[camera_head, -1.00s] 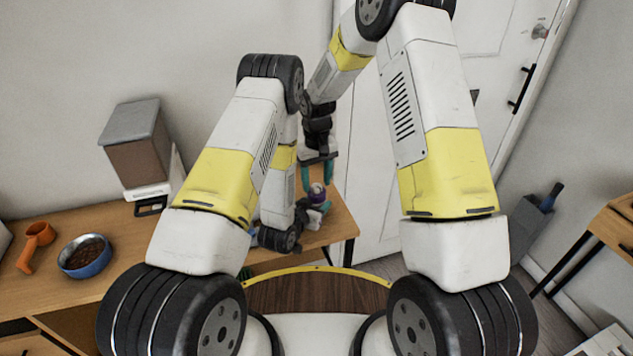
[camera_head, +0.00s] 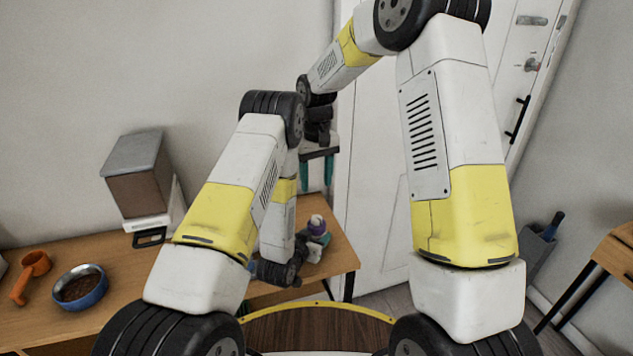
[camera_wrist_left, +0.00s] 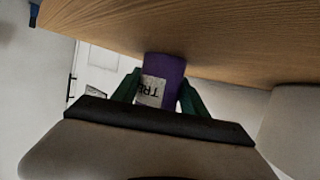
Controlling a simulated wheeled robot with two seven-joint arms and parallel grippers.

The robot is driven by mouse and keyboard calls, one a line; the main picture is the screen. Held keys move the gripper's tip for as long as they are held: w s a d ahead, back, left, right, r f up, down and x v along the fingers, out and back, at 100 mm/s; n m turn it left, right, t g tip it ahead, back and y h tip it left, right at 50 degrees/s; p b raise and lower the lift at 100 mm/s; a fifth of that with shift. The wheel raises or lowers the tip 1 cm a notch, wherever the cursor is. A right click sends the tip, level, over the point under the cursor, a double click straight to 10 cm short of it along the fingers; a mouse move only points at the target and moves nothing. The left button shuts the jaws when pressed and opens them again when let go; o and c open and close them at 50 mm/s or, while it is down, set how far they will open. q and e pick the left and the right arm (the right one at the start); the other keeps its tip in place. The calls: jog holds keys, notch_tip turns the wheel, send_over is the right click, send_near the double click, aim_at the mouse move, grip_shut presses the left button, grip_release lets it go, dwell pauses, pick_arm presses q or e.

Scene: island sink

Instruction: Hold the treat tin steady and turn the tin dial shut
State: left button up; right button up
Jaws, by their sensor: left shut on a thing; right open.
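The purple treat tin (camera_head: 317,226) stands near the right end of the wooden table. In the left wrist view the tin (camera_wrist_left: 165,70) shows a pale label with upside-down letters. My left gripper (camera_wrist_left: 160,92) is shut on the tin, with a green finger on each side; in the head view it is low beside the tin (camera_head: 318,238). My right gripper (camera_head: 317,173) is open and empty above the tin, teal fingers pointing down, with a clear gap to the tin's top. The dial is too small to make out, so its setting cannot be told.
A blue bowl of brown kibble (camera_head: 80,287), an orange scoop (camera_head: 31,273) and a brown bin with a grey lid (camera_head: 138,172) stand on the table (camera_head: 215,280) at left. A white door (camera_head: 378,200) is behind at right. The table's right edge is close to the tin.

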pick_arm(q)
jog(key=o, duration=1.6)
